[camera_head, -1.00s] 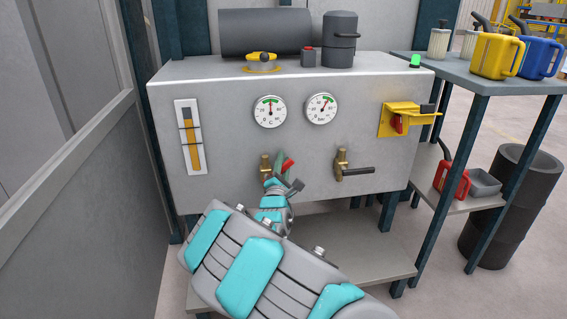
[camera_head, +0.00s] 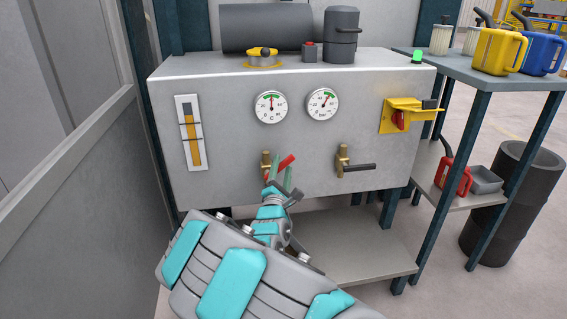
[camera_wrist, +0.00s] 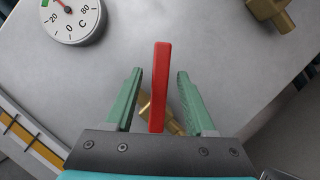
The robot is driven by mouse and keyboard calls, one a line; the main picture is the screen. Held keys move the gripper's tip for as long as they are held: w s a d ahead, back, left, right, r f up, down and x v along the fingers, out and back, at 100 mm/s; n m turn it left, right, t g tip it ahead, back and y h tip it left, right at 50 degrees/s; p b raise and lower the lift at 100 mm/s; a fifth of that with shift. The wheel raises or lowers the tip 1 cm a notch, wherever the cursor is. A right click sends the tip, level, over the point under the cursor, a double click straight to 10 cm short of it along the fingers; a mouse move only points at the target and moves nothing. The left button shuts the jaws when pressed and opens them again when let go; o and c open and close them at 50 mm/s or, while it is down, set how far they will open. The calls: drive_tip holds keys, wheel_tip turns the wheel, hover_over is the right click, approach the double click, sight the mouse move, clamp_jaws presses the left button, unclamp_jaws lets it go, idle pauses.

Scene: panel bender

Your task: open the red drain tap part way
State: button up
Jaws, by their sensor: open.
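The red drain tap has a brass body (camera_head: 266,161) and a red lever (camera_head: 281,168) on the front of the grey tank. In the head view the lever slants up to the right. In the wrist view the red lever (camera_wrist: 160,85) stands between the two green fingers, with the brass body (camera_wrist: 172,115) partly hidden behind it. My gripper (camera_head: 279,179) is at the tap. In the wrist view my gripper (camera_wrist: 160,88) is open around the lever, with a visible gap on each side.
A second brass tap with a black lever (camera_head: 358,167) is to the right. Two dial gauges (camera_head: 271,107) (camera_head: 322,104) sit above, and a yellow sight gauge (camera_head: 191,133) is at left. A shelf (camera_head: 350,250) lies below the tank. A grey wall panel stands at far left.

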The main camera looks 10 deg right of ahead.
sight(282, 167)
drive_tip(key=shift+v, duration=1.7)
